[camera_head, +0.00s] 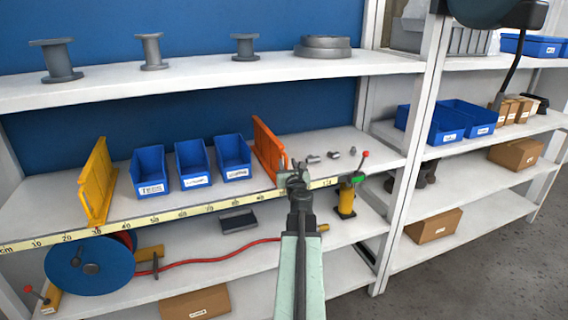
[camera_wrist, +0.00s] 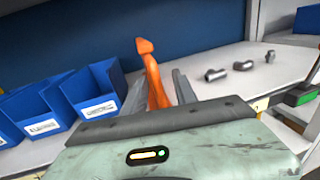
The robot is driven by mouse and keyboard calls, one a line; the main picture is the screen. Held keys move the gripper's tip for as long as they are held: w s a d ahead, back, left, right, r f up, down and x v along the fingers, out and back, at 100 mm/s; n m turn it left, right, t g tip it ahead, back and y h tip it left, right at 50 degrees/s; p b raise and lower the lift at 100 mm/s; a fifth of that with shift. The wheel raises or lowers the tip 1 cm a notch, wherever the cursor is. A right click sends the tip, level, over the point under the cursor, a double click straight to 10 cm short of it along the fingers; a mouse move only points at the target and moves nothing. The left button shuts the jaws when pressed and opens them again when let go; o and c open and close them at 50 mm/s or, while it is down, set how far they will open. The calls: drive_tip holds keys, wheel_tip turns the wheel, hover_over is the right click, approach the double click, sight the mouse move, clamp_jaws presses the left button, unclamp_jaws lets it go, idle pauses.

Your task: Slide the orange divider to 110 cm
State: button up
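The orange divider (camera_head: 266,150) stands upright on the middle shelf, right of the blue bins. Its front end is close to the yellow scale strip (camera_head: 155,219) on the shelf's front edge, just past the 90 mark. My gripper (camera_head: 295,178) is at that front end and hides the scale between 90 and 120. In the wrist view the orange divider (camera_wrist: 155,80) rises between the two grey fingers of my gripper (camera_wrist: 158,93). The fingers stand apart on either side of it, with a gap visible. Whether either finger touches it I cannot tell.
A yellow divider (camera_head: 97,185) and blue bins (camera_head: 193,163) stand to the left. Small grey fittings (camera_head: 333,155) lie right of the orange divider. A yellow valve-like tool with a red-tipped lever (camera_head: 347,195) is at the right front edge. A shelf post (camera_head: 412,150) stands beyond.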

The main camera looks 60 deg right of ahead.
drive_tip(key=shift+w+d, duration=0.3)
drive_tip(key=shift+w, duration=0.2)
drive_tip(key=shift+w+a, duration=0.15)
drive_tip(key=shift+w, duration=0.05)
drive_tip(key=shift+s, duration=0.2)
clamp_jaws()
idle(0.6)
